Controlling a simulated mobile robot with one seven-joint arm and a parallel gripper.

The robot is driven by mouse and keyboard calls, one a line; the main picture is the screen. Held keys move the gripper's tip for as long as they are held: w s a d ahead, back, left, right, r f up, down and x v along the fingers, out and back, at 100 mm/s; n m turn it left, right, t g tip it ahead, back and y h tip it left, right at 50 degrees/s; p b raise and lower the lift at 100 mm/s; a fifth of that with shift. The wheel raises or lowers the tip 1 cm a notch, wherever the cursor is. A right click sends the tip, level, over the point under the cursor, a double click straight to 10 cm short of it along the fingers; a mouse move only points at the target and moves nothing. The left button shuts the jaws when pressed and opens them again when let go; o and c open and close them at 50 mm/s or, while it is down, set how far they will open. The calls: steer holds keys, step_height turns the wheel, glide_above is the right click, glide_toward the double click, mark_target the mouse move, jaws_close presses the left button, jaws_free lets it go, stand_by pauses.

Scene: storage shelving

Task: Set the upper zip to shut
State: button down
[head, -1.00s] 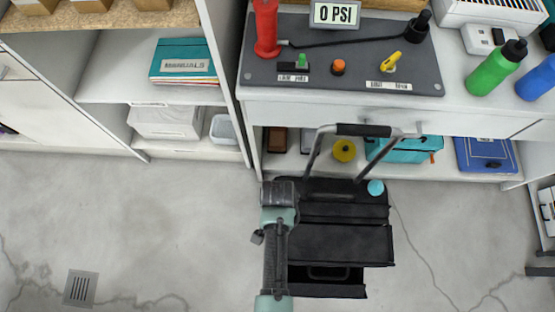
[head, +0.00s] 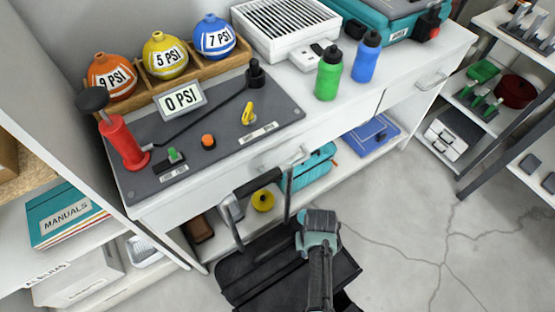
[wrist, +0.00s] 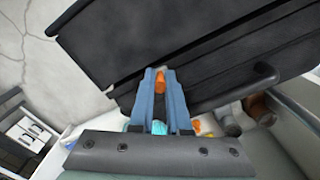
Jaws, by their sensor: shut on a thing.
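A black wheeled case (head: 250,272) with a pull-up handle (head: 262,180) stands on the floor below the workbench. My arm reaches over it, and its end hides my gripper's fingers in the head view. In the wrist view, my gripper (wrist: 161,74) has its two blue fingers nearly together in front of the case's dark side (wrist: 165,35). A small orange piece (wrist: 159,82) sits between the fingertips, and the gripper is shut on it. A light-blue round thing (wrist: 158,128) shows behind, lower between the fingers. I cannot make out a zip track.
The workbench (head: 300,130) above carries a pump board (head: 225,120), balls in a rack and green and blue bottles. A teal bag (head: 315,168) and a yellow round thing (head: 263,200) lie on its low shelf. Floor (head: 410,220) to the right is clear.

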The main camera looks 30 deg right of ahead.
steer(key=d+b, duration=0.2)
steer(key=d, duration=0.5)
steer(key=shift+d+f, duration=0.1)
steer(key=shift+f, duration=0.05)
steer(key=shift+d+r+b, duration=0.2)
steer(key=shift+d+b, duration=0.1)
steer(key=shift+d, duration=0.45)
steer(key=c, duration=0.9)
jaws_free()
steer(key=shift+d, duration=0.1)
step_height(320, 180, up, 13)
steer(key=p, duration=0.5)
